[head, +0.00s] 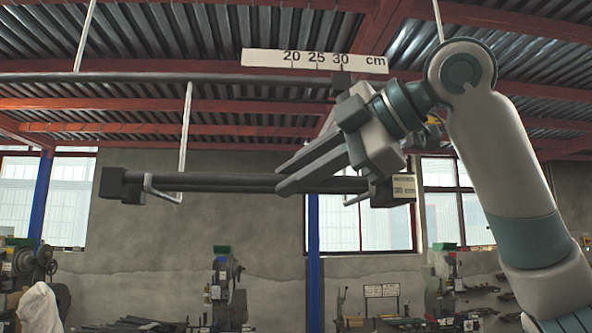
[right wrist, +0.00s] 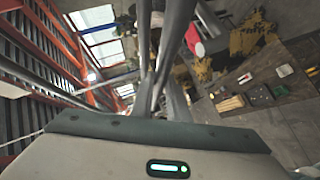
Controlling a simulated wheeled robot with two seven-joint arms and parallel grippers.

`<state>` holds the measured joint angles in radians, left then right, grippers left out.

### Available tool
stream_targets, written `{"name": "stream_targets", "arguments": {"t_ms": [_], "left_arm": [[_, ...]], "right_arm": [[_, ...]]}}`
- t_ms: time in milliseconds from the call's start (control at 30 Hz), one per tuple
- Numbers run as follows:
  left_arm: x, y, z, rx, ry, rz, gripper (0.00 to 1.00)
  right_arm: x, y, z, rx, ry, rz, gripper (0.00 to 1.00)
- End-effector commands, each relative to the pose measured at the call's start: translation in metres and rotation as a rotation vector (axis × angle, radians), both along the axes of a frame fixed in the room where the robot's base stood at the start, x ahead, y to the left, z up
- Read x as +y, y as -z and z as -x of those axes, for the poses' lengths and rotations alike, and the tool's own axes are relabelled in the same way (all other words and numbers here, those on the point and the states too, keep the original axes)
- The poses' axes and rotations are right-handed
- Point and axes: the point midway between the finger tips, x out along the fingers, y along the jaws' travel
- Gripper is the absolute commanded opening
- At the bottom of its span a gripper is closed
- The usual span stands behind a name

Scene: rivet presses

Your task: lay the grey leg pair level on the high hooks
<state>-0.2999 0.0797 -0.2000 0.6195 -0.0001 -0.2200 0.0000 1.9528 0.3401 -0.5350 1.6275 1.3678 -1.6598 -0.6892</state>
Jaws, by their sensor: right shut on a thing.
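The grey leg pair (head: 225,181), long dark bars with black end blocks, hangs nearly level in the head view. My right gripper (head: 284,180) is shut on it right of its middle. The left white hook (head: 163,195) curves under the bars near their left end, with its tip in front. I cannot tell whether the bars rest on either hook. In the right wrist view the grey fingers (right wrist: 155,85) point away from the camera. My left gripper is not in view.
A dark rail (head: 130,77) runs above, with a white hook rod (head: 185,130) hanging from it. A small label (head: 403,188) is at the bars' right end. Presses (head: 228,285) and benches stand below.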

Motion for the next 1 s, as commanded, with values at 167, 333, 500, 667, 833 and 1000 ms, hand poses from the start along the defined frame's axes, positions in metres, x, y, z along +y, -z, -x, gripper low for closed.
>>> {"name": "stream_targets", "arguments": {"t_ms": [167,333,500,667,833,1000], "left_arm": [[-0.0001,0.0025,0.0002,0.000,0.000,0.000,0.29],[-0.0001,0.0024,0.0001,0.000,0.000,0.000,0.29],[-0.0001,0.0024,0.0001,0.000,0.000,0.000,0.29],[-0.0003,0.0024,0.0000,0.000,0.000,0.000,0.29],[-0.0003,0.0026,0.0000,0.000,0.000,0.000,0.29],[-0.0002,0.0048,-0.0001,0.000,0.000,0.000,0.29]], "right_arm": [[-0.0003,0.0033,0.0002,-0.001,0.000,-0.002,0.00],[-0.0002,0.0035,0.0001,-0.001,0.000,-0.002,0.00],[-0.0001,0.0034,0.0002,-0.001,0.000,-0.002,0.22],[-0.0001,0.0037,0.0001,-0.001,0.000,-0.001,0.36],[0.0001,0.0051,-0.0003,0.001,0.000,0.002,0.36],[-0.0027,0.0040,0.0021,0.001,0.001,0.001,0.36]]}}
